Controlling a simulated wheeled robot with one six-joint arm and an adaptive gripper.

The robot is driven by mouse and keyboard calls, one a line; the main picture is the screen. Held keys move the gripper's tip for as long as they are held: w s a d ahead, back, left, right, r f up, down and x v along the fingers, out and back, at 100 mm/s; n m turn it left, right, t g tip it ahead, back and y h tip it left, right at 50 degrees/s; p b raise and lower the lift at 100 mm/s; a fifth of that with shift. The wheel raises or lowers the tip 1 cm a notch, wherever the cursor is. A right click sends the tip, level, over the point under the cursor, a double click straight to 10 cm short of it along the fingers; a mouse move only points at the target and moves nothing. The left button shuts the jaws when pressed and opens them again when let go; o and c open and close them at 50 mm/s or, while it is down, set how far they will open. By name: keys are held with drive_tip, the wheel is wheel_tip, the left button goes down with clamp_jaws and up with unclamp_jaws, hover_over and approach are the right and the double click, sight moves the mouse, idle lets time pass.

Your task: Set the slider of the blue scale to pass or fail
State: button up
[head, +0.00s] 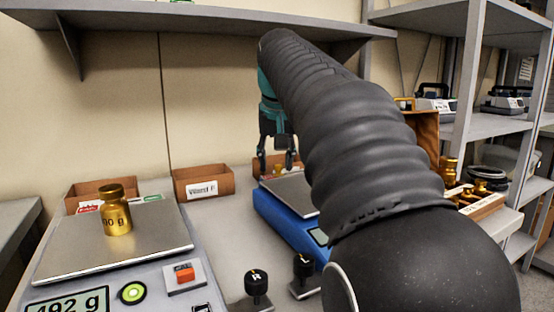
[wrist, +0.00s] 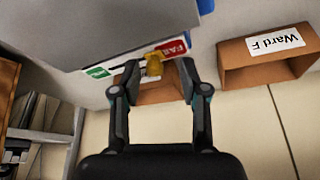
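The blue scale (head: 279,221) stands on the table, partly hidden behind my arm. Its bare metal plate (head: 288,187) shows in the head view, and the scale also shows at the top of the wrist view (wrist: 207,6). At its edge in the wrist view is a strip with a green label (wrist: 97,72) on the left and a red label (wrist: 173,48) on the right. A gold slider knob (wrist: 153,65) sits between them. My gripper (wrist: 158,68) is open, with one finger on each side of the knob; contact cannot be told. It also shows in the head view (head: 276,163).
Two black knobs (head: 256,285) marked R and L stand in front. A Ward F box (head: 203,184) is at the wall. Shelving (head: 478,125) stands at right.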

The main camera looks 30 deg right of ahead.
drive_tip(key=v, duration=1.2)
drive_tip(key=shift+w, duration=0.1)
idle(0.4)
